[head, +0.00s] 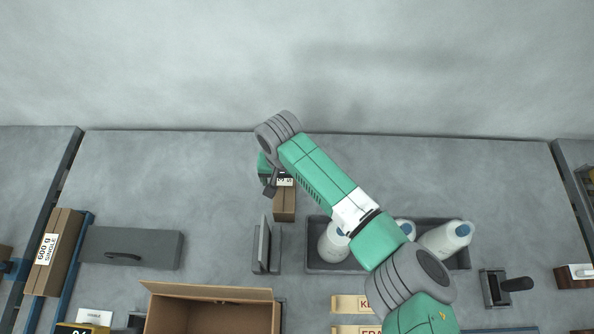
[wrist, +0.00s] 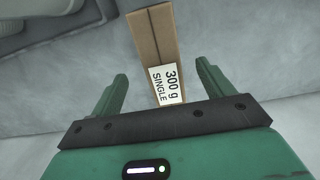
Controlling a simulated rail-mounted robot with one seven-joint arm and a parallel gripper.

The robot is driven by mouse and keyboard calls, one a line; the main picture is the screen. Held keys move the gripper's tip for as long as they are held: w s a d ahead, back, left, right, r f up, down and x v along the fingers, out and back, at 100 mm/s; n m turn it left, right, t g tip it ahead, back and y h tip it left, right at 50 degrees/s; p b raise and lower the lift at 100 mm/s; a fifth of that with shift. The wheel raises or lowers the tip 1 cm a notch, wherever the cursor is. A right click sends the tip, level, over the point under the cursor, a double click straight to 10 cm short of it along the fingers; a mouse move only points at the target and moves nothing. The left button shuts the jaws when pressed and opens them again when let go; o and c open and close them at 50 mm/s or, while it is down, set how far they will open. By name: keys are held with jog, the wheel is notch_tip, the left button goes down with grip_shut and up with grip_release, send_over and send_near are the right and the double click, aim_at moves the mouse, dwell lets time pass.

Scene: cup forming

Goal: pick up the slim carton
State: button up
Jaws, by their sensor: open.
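The slim carton (head: 284,206) is a narrow brown box lying on the grey table near the back middle. In the wrist view the carton (wrist: 155,38) carries a white label reading "300 g SINGLE" and runs away from me between the fingers. My gripper (wrist: 162,75) is open, with one finger on each side of the carton and visible gaps between. In the head view my gripper (head: 271,184) is over the carton's far end, and my arm partly hides it. I cannot tell its exact height above the carton.
A dark tray (head: 312,262) with white bottles stands right of the carton. A grey upright holder (head: 264,250) is close in front. An open cardboard box (head: 212,292) is at the front.

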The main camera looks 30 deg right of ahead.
aim_at(285, 192)
jog(key=f, duration=0.2)
jog(key=f+b, duration=0.1)
jog(key=f, duration=0.3)
jog(key=shift+s+a+f, duration=0.2)
jog(key=shift+s+f, duration=0.15)
jog(key=shift+s, duration=0.05)
jog(key=shift+w+f+b, duration=0.1)
jog(key=shift+f+b, duration=0.2)
jog(key=shift+f, duration=0.1)
jog(key=c, duration=1.3)
jog(key=shift+o, duration=0.2)
notch_tip(285, 192, up, 10)
jog(key=shift+r+p, duration=0.1)
jog(key=shift+p, duration=1.05)
